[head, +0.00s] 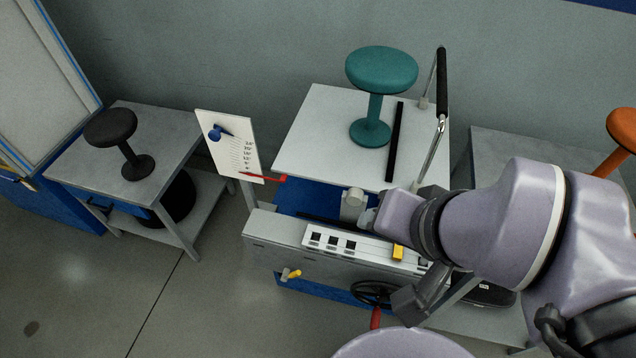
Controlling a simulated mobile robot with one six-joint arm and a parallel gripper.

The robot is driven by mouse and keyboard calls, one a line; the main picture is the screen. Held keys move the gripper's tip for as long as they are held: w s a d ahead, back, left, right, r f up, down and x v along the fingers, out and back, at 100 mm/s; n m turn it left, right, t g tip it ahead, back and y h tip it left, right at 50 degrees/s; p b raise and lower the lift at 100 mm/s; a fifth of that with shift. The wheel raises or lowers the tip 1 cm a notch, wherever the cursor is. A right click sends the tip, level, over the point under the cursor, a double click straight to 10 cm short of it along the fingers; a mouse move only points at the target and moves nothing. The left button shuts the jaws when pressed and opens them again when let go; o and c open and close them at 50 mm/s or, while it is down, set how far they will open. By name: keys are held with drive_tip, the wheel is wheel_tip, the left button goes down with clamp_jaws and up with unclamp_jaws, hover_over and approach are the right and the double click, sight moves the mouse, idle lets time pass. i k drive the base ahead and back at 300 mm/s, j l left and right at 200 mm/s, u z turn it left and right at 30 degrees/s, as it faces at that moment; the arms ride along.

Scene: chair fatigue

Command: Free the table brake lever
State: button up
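The test table (318,122) has a white tilted top that bears a teal stool (380,72). I cannot tell for sure which lever is the brake lever. A red lever (263,177) sticks out at the table's left edge, beside a white scale board (228,147). A small yellow-tipped lever (290,274) sits on the front panel, and a red handle (376,317) hangs by a black handwheel (372,292). My gripper (368,217) is above the front panel near a pale round knob (353,198), apart from these levers. Its fingers are mostly hidden by my wrist.
A white control strip (330,240) with black squares and a yellow block (397,252) lies along the front. A black-gripped bar (441,85) rises at the table's right. Side benches hold a black stool (110,127) and an orange stool (625,128). Floor at front left is clear.

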sight(291, 275)
drive_tip(key=i+j+u, duration=0.1)
drive_tip(key=u, duration=0.85)
drive_tip(key=k+j, duration=0.15)
drive_tip(key=j, duration=0.15)
drive_tip(key=k+j+u, duration=0.1)
drive_tip(key=j, duration=0.25)
drive_tip(key=k+j, duration=0.1)
drive_tip(key=j, duration=0.2)
drive_tip(key=k+j, duration=0.15)
drive_tip(key=j, duration=0.15)
drive_tip(key=u, duration=0.05)
